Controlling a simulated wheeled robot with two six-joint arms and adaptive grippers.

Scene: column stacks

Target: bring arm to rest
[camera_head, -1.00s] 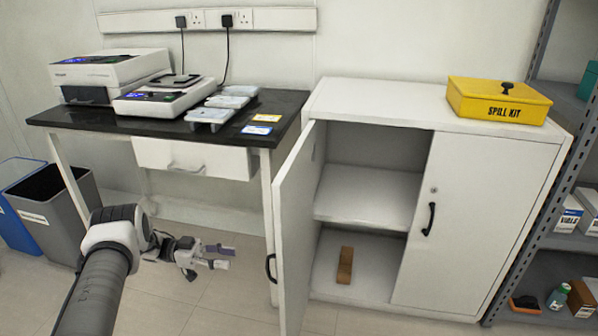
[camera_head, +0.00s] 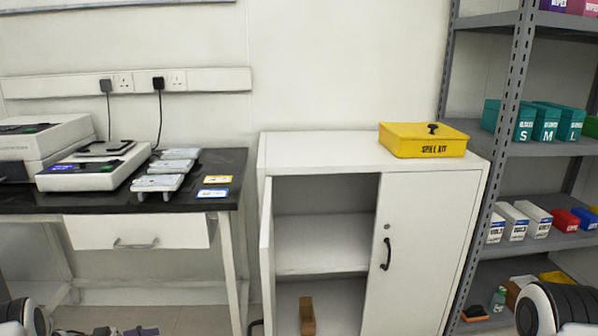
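My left arm shows at the bottom left corner. A rounded joint of my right arm shows at the bottom right corner; my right gripper is out of view.
A white cabinet (camera_head: 425,245) stands in the middle, its left door (camera_head: 266,260) open, with a brown block (camera_head: 307,316) inside at the bottom. A yellow spill kit (camera_head: 423,140) sits on top. Grey shelving (camera_head: 508,150) stands right. Devices fill the bench top.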

